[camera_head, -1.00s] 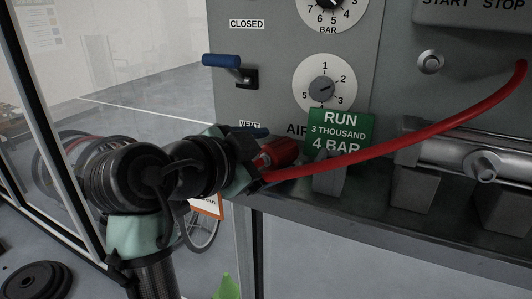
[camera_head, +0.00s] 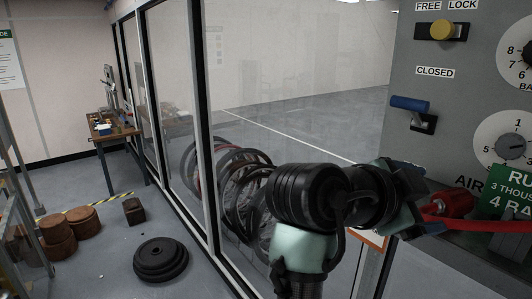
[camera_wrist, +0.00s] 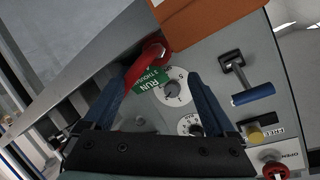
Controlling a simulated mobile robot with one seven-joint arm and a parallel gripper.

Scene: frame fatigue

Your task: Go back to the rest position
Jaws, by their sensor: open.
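My gripper (camera_wrist: 158,80) is open in the wrist view, with its two blue fingers apart and nothing held between them. It faces the grey control panel (camera_wrist: 222,128), whose dials and green sign (camera_wrist: 150,76) show beyond and between the fingers. In the head view my arm reaches to the right toward the panel.
The panel carries a blue-handled lever (camera_head: 410,104) and a yellow knob (camera_head: 441,29). Glass partitions stand behind my arm. Black weight plates (camera_head: 161,259) and brown drums (camera_head: 58,236) are on the floor at left. A workbench (camera_head: 108,128) stands farther back.

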